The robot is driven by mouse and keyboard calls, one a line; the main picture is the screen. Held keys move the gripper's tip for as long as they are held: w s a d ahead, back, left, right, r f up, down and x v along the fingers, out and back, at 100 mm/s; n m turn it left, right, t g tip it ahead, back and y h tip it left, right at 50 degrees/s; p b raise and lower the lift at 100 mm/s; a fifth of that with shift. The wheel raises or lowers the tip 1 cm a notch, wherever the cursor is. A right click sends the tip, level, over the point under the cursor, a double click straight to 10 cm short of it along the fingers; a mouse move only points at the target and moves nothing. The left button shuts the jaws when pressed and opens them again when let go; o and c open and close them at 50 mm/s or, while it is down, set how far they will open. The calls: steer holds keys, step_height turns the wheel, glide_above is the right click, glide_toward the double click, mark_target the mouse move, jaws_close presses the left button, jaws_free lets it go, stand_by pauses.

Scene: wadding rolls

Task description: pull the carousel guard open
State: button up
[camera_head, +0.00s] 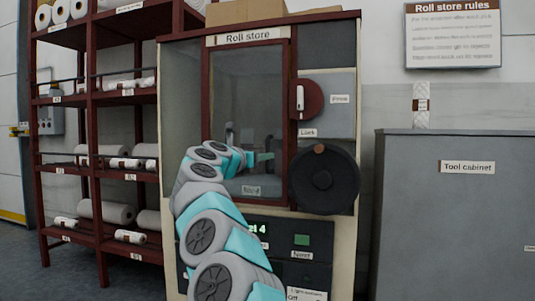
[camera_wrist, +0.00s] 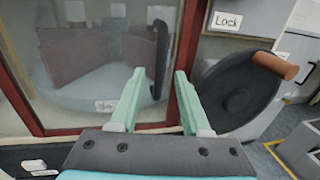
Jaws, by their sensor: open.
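The carousel guard is a clear pane (camera_head: 245,100) in a dark red frame on the front of the Roll store cabinet; its pane also shows in the wrist view (camera_wrist: 60,100). In the wrist view a dark, upright, curved bar (camera_wrist: 161,45), which looks like the guard's handle, stands near the frame's right side. My gripper (camera_wrist: 159,72) is open, its two teal fingers pointing toward the pane, with the bar showing between the fingertips. I cannot tell whether they touch it. In the head view my gripper (camera_head: 266,156) is small, in front of the pane's lower right. The guard appears shut.
A red disc with a white lever (camera_head: 300,98) sits above the Lock label. Below it is a black handwheel (camera_head: 323,185) with a brown knob (camera_wrist: 275,65), close right of my gripper. A roll shelf (camera_head: 95,120) stands left and a grey tool cabinet (camera_head: 455,220) right.

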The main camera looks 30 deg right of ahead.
mark_target(267, 167)
steer(key=shift+p+x, duration=0.9)
steer(key=shift+x, duration=1.25)
steer(key=shift+c, duration=0.2)
jaws_close()
